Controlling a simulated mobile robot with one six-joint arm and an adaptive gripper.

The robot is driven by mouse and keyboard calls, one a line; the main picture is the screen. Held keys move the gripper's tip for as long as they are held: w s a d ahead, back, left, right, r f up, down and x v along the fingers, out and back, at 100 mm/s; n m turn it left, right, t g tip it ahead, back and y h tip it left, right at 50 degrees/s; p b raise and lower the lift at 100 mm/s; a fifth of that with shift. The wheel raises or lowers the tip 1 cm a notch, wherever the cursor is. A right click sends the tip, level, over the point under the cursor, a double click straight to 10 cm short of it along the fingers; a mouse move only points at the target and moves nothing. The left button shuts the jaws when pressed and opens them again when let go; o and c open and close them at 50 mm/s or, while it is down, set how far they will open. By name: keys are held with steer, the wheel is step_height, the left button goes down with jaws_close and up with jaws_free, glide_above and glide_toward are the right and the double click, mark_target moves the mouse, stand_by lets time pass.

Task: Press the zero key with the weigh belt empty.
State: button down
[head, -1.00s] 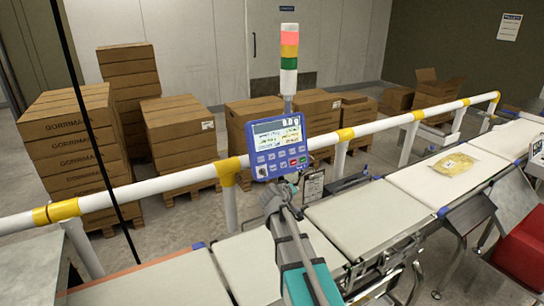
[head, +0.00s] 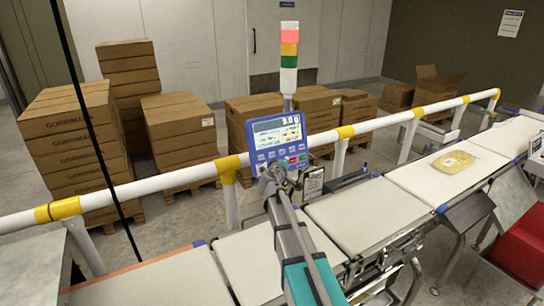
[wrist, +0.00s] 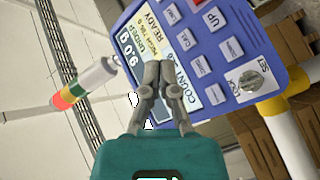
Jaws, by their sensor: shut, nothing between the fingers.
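The blue control panel (head: 279,140) is mounted at the rail, with a lit display and rows of keys. In the wrist view the panel (wrist: 226,96) appears rotated, with a display, pale keys and a knob (wrist: 250,81). My gripper (head: 268,172) is shut and empty at the panel's lower edge. In the wrist view its fingertips (wrist: 161,66) overlap the display side and hide part of the panel. I cannot tell whether they touch it. The belt section (head: 370,214) right of my arm is bare.
A bag with yellow contents (head: 452,161) lies on the right-hand belt. A white and yellow rail (head: 380,126) runs behind the belts. A signal tower (head: 289,60) rises above the panel. Stacked cartons (head: 70,140) stand behind. A red bin (head: 522,247) is at the right.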

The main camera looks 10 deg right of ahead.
mark_target(275, 153)
steer(key=shift+w, duration=0.15)
steer(key=shift+w+a+f+b, duration=0.35)
steer(key=shift+w+f+b, duration=0.05)
steer(key=shift+w, duration=0.9)
steer(key=shift+w+a+f+b, duration=0.3)
steer(key=shift+w+f+b, duration=0.15)
steer(key=shift+w, duration=0.9)
steer(key=shift+w+a+f+b, duration=0.35)
steer(key=shift+w+f, duration=0.05)
steer(key=shift+w, duration=0.9)
steer(key=shift+w+a+f, duration=0.2)
steer(key=shift+w, duration=0.55)
steer(key=shift+s+d+r, duration=0.2)
steer(key=shift+s+r, duration=0.05)
steer(key=shift+s, duration=0.5)
steer(key=shift+s, duration=0.1)
steer(key=shift+s+d+r+p, duration=0.2)
steer(key=shift+s+r+p, duration=0.05)
steer(key=shift+s, duration=0.5)
steer(key=shift+s+d+r+p, duration=0.2)
steer(key=shift+s, duration=0.55)
steer(key=shift+s+d+r+p, duration=0.2)
steer(key=shift+s+r+p, duration=0.05)
steer(key=shift+s, duration=0.5)
